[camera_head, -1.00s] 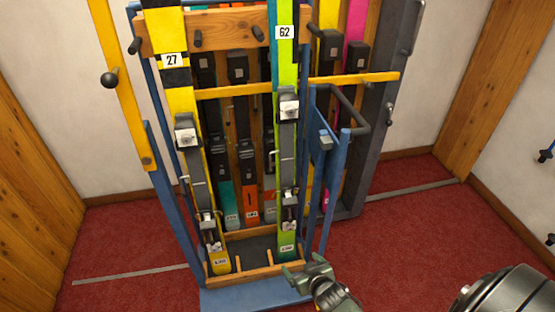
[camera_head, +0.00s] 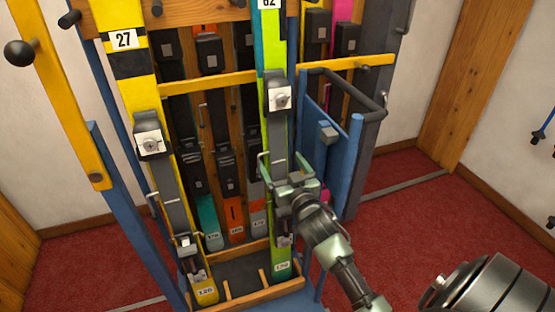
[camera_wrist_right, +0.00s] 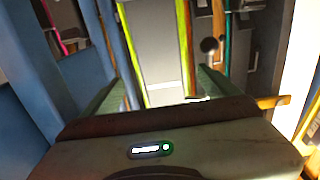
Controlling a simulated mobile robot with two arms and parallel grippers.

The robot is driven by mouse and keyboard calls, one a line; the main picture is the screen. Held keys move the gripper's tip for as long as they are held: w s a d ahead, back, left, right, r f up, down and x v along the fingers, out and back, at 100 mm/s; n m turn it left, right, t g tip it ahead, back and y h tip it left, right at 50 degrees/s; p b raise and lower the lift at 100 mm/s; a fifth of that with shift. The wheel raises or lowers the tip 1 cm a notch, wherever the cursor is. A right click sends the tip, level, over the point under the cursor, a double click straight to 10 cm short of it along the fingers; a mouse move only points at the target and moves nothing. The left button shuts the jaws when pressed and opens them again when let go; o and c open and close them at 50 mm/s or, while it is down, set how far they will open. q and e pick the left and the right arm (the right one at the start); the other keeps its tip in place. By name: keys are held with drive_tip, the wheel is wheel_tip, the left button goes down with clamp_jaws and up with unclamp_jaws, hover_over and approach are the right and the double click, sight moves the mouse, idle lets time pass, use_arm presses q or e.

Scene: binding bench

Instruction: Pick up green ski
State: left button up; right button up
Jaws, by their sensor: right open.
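The green ski (camera_head: 277,48), lime green with a teal edge and a number tag at its top, stands upright in the front right of the rack. A grey binding is mounted along it. My right gripper (camera_head: 283,166) is open at the binding's height, its fingers on either side of the ski in the picture. In the right wrist view the ski's green edge (camera_wrist_right: 183,40) and grey binding (camera_wrist_right: 150,50) show between the open fingers (camera_wrist_right: 162,92). Contact cannot be told. The gripper hides part of the lower binding. My left gripper is not in view.
A yellow ski (camera_head: 124,75) numbered 27 stands at the rack's left. Several other skis stand behind. A yellow crossbar (camera_head: 215,82) runs across the rack. A blue post (camera_head: 350,165) with a dark handle stands right of my gripper.

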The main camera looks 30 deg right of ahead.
sight(274, 156)
drive_tip(key=x, duration=0.2)
drive_tip(key=f+x, duration=0.1)
drive_tip(key=x, duration=0.1)
drive_tip(key=shift+w+a+b, duration=0.15)
drive_tip(key=shift+w+b, duration=0.15)
drive_tip(key=shift+w, duration=0.05)
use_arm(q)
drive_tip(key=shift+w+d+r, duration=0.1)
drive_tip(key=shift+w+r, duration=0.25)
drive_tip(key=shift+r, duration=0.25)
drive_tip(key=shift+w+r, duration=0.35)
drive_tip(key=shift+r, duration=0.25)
use_arm(e)
clamp_jaws()
drive_tip(key=shift+r, duration=0.3)
